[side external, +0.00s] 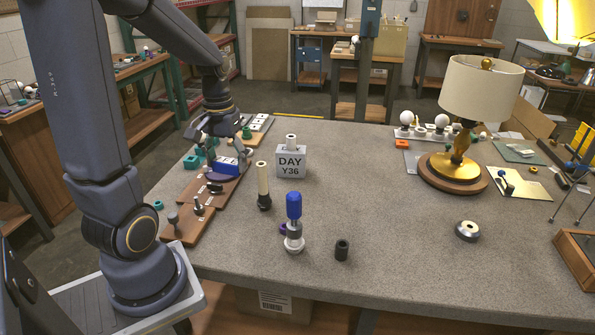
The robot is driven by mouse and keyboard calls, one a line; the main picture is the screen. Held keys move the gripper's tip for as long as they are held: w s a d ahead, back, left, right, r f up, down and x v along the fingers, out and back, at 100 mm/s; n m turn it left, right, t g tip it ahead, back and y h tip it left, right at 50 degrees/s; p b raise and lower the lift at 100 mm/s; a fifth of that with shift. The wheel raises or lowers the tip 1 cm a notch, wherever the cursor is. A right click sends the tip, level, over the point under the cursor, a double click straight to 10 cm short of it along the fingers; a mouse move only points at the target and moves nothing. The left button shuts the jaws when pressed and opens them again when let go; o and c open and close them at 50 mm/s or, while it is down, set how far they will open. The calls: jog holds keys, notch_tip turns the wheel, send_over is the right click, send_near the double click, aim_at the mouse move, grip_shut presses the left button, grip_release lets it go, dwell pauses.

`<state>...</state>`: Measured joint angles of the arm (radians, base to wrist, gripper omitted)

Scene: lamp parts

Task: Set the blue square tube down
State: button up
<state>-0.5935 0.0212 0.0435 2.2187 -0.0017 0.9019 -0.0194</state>
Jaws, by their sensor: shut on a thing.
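The blue square tube (227,167) is at the left of the table, over the brown wooden board. My gripper (219,153) points down and is shut on it. The tube sits low and close to the board, and its long side faces the camera. The fingers partly cover it. From this angle I cannot tell whether the tube touches the board.
The board (187,225) carries several small dark fittings. Teal parts (191,162) lie beside the gripper. A DAY Y36 box (291,162), a cream-topped post (263,185) and a blue-capped part (293,222) stand to the right.

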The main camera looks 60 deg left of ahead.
jog(key=w+d+r, duration=0.1)
jog(key=w, duration=1.2)
jog(key=n, duration=0.1)
send_over(324, 216)
notch_tip(324, 216, down, 17)
jog(key=shift+f, duration=2.45)
jog(key=shift+f, duration=0.15)
jog(key=o, duration=1.1)
jog(key=shift+o, duration=0.2)
